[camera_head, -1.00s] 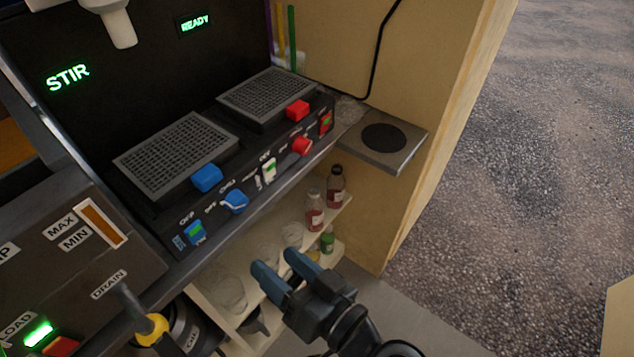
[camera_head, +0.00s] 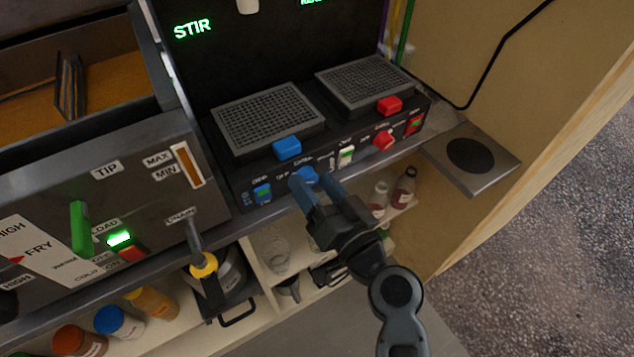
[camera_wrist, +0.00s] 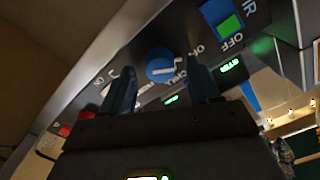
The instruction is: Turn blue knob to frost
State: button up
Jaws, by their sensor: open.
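The blue knob (camera_head: 306,176) sits on the slanted black front panel of the slush machine, between a blue rocker switch (camera_head: 262,192) and a white switch. My gripper (camera_head: 312,186) is open just in front of the knob, its fingers partly covering it in the head view. In the wrist view the blue knob (camera_wrist: 160,66) shows between and beyond my two fingers (camera_wrist: 162,88), with a pale pointer line across its face. The fingers appear apart from it. Labels around the knob are partly hidden and tilted; I cannot clearly read which one it points at.
A blue push lever (camera_head: 287,148) is just above the knob. The red knob (camera_head: 383,141) and red lever (camera_head: 389,105) are to the right. The fryer panel with a drain lever (camera_head: 195,240) is at left. Bottles (camera_head: 403,188) stand on shelves below.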

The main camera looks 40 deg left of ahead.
jog(key=shift+c, duration=0.3)
jog(key=c, duration=1)
jog(key=shift+o, duration=0.2)
